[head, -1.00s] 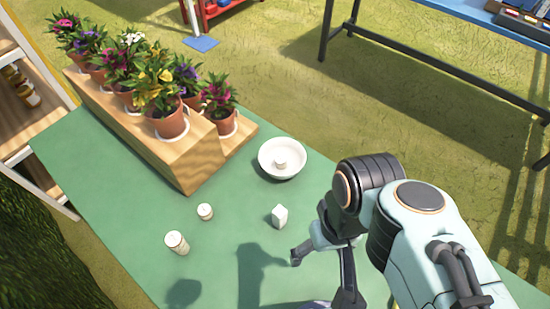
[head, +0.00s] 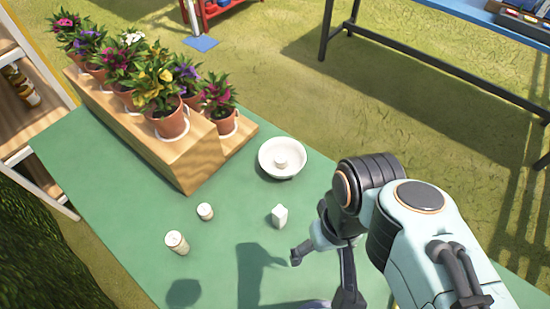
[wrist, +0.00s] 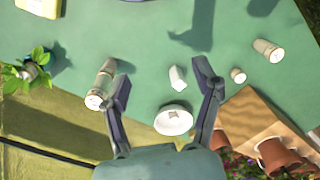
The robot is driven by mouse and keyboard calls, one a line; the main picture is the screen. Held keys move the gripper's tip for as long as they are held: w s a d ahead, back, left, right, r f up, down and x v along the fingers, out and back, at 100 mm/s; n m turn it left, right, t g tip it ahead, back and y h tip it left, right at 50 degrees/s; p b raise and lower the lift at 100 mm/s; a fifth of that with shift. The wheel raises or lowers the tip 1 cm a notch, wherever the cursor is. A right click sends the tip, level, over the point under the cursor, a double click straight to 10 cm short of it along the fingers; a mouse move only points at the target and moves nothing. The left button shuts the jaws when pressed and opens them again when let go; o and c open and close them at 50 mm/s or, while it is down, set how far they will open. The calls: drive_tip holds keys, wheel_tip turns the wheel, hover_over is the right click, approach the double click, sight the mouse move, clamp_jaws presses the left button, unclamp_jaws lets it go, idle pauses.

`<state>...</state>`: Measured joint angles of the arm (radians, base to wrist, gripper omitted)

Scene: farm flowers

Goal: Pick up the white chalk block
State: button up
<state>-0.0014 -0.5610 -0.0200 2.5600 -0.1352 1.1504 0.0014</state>
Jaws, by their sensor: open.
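The white chalk block (head: 280,216) stands on the green tabletop (head: 110,200), in front of the white bowl in the head view. In the wrist view the chalk block (wrist: 177,78) shows between my two fingers, nearer the right one. My gripper (wrist: 162,82) is open with nothing between its fingertips. It is above the table, and its fingers appear apart from the block. In the head view my arm hides part of the table's right side.
A white bowl (head: 282,158) with a knob in its middle sits behind the block. A wooden stand (head: 190,160) holds several flowerpots. A pale cylinder (wrist: 101,84) lies near my left finger in the wrist view.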

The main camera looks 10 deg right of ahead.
drive_tip(key=shift+c, duration=0.4)
drive_tip(key=n+t, duration=0.2)
drive_tip(key=n, duration=0.4)
hover_over(280, 211)
drive_tip(key=w, duration=0.2)
wheel_tip(280, 211, down, 11)
drive_tip(key=shift+n+g+h, duration=0.4)
drive_tip(key=shift+g, duration=0.5)
drive_tip(key=f, duration=0.1)
drive_tip(key=s+f, duration=0.1)
drive_tip(key=f, duration=0.1)
drive_tip(key=s+f, duration=0.1)
drive_tip(key=shift+f, duration=0.15)
wheel_tip(280, 211, down, 6)
drive_tip(key=shift+f, duration=0.2)
